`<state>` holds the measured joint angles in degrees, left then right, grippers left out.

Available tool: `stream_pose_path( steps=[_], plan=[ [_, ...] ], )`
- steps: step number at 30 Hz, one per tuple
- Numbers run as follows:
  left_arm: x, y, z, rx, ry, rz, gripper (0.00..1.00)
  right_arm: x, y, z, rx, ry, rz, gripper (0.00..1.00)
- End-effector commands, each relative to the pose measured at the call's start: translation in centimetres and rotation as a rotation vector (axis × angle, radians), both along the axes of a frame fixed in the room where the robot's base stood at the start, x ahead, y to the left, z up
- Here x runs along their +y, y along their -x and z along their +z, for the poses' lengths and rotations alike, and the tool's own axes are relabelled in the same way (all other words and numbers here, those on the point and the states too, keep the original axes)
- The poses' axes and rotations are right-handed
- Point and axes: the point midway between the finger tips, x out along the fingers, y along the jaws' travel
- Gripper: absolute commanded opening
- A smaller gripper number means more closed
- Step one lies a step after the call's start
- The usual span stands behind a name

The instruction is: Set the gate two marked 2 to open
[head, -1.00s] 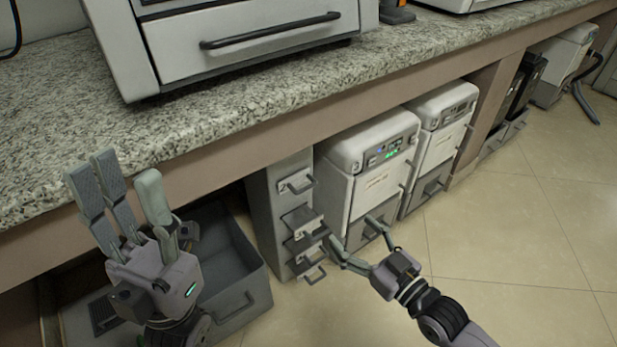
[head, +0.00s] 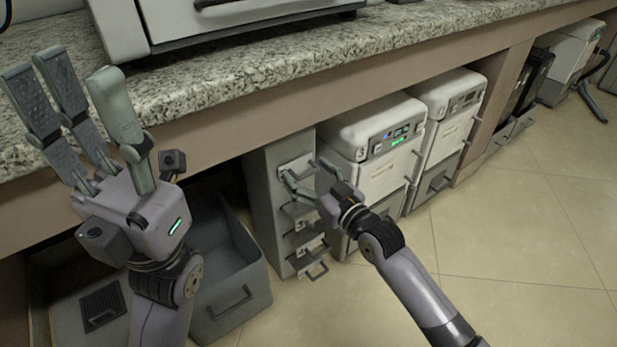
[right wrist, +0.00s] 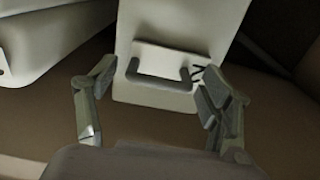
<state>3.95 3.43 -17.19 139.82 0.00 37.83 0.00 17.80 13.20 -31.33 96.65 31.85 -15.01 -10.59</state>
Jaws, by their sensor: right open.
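The grey rack column (head: 267,215) stands under the counter with several handled gates stacked on its front. The top gate (right wrist: 170,60) has a pale plate and a dark bar handle (right wrist: 158,84). A dark mark beside it in the right wrist view is hard to read. My right gripper (head: 306,176) is open at this top gate; in the right wrist view its fingers stand on either side of the handle, and I cannot tell whether they touch it. My left gripper (head: 68,75) is open and empty, raised at the left, in front of the counter.
Lower gates (head: 308,245) stick out below the top one. A grey open bin (head: 245,285) stands left of the rack. A white machine (head: 382,180) stands close on its right. The granite counter (head: 210,82) overhangs above.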

Motion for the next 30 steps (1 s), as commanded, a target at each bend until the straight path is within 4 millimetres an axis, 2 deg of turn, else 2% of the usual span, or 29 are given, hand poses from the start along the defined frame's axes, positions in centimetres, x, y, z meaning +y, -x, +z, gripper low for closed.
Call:
stream_pose_path(
  steps=[8, 30],
  plan=[
    [-0.02, 0.03, 0.09, -0.002, 0.000, 0.000, 0.40, 0.09, -0.16, 0.05, -0.001, 0.001, 0.000, 0.73],
    [-0.02, 0.07, 0.09, -0.004, 0.000, 0.000, 0.40, 0.08, -0.11, 0.02, 0.001, -0.001, 0.000, 0.25]
  ],
)
